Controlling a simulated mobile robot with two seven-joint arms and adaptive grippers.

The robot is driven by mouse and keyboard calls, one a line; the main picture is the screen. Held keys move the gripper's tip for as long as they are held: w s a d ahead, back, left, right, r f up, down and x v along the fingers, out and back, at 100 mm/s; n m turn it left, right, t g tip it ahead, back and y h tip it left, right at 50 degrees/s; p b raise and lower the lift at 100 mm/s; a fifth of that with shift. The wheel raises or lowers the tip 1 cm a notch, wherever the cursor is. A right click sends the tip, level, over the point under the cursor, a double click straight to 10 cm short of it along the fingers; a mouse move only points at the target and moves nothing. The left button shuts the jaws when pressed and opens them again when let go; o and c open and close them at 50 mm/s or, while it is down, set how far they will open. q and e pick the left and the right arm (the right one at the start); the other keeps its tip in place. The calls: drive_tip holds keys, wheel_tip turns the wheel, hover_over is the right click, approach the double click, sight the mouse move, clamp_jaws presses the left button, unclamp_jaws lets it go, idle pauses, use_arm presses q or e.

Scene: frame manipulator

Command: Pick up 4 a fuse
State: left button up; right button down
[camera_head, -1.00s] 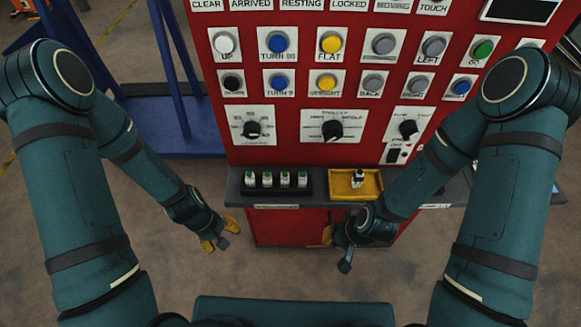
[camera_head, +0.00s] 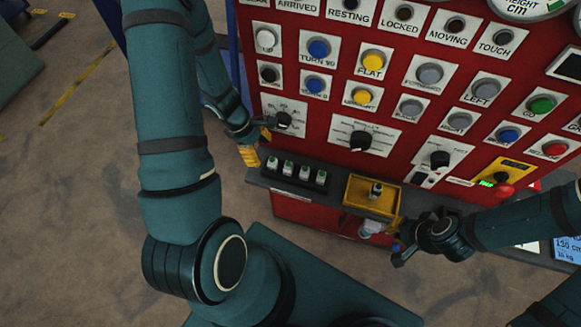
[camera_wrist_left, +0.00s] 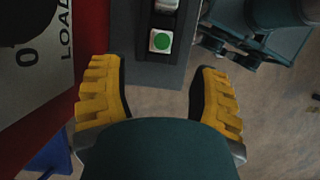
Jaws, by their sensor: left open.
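Several white fuses with green tops (camera_head: 288,167) stand upright in a black rack (camera_head: 296,186) on the panel's shelf. Another fuse (camera_head: 375,190) stands in a yellow tray (camera_head: 358,202) to the right. My left gripper (camera_head: 258,146) is open and empty at the rack's left end. In the left wrist view, the open yellow fingers (camera_wrist_left: 155,88) point toward the nearest fuse's green top (camera_wrist_left: 161,41), which lies ahead of and between the fingertips, apart from them. My right gripper (camera_head: 398,232) is by the tray's lower right; its fingers are too small and partly hidden to read.
The red panel (camera_head: 325,135) with buttons and dials rises behind the shelf. A dial (camera_head: 283,119) is close beside my left gripper. A blurred whitish object (camera_head: 370,228) shows below the tray. Open floor (camera_head: 90,150) lies to the left.

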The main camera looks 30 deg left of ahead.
sight(287, 164)
use_arm(q)
drive_tip(key=d, duration=0.2)
drive_tip(key=w+d, duration=0.1)
drive_tip(key=d, duration=0.3)
drive_tip(key=shift+w+d, duration=0.1)
drive_tip(key=shift+w, duration=0.15)
drive_tip(key=shift+b+x, duration=1.05)
drive_tip(key=shift+x, duration=1.55)
drive_tip(key=shift+r, duration=0.1)
clamp_jaws()
